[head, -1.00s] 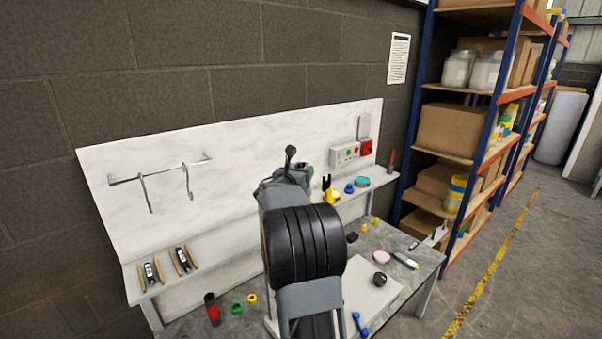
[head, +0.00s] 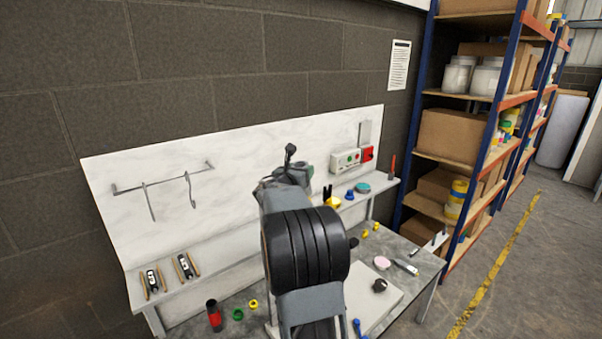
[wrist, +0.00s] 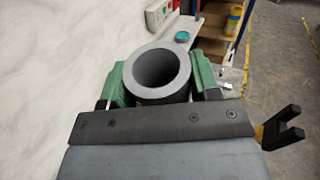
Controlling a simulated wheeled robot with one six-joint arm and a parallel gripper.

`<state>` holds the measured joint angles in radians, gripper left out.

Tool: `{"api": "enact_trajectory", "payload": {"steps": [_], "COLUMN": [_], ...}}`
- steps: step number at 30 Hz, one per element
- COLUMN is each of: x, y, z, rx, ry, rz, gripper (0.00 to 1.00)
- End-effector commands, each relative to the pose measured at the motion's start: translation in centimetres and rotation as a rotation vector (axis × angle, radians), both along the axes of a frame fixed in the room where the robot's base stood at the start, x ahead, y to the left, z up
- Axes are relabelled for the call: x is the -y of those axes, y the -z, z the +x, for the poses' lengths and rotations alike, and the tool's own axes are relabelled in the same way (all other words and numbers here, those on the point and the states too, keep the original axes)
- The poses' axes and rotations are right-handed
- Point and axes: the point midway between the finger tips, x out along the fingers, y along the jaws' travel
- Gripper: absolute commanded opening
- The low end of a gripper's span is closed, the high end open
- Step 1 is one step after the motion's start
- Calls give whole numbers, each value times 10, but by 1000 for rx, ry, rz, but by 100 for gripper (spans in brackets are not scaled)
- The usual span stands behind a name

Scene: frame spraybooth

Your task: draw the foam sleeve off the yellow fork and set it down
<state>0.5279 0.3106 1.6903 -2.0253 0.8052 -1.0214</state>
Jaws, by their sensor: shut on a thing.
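My gripper (wrist: 158,85) shows green fingers on both sides of a dark grey tube, the foam sleeve (wrist: 137,78), and is shut on it. The sleeve's open round end faces the wrist camera and its bore looks empty. The yellow fork (wrist: 258,131) is at the right edge of the wrist view, its black prongs outside the sleeve. In the head view the fork (head: 332,202) stands on the shelf just right of my arm. There my arm hides the sleeve and most of the gripper.
A blue knob (head: 349,195) and a teal disc (head: 362,188) stand right of the fork on the shelf. A red and green switch box (head: 346,160) is on the white backboard (head: 240,165) behind. The bench below holds a pale plate (head: 368,298) and several small parts.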

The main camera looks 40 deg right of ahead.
Motion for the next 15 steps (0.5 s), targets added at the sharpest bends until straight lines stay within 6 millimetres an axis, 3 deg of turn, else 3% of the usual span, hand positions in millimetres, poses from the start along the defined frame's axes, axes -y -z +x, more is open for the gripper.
{"api": "enact_trajectory", "payload": {"steps": [1, 15], "x": [0, 0], "y": [-8, -11], "z": [0, -1], "rx": [8, 7], "ry": [1, 2], "rz": [-12, -9], "gripper": [30, 30]}}
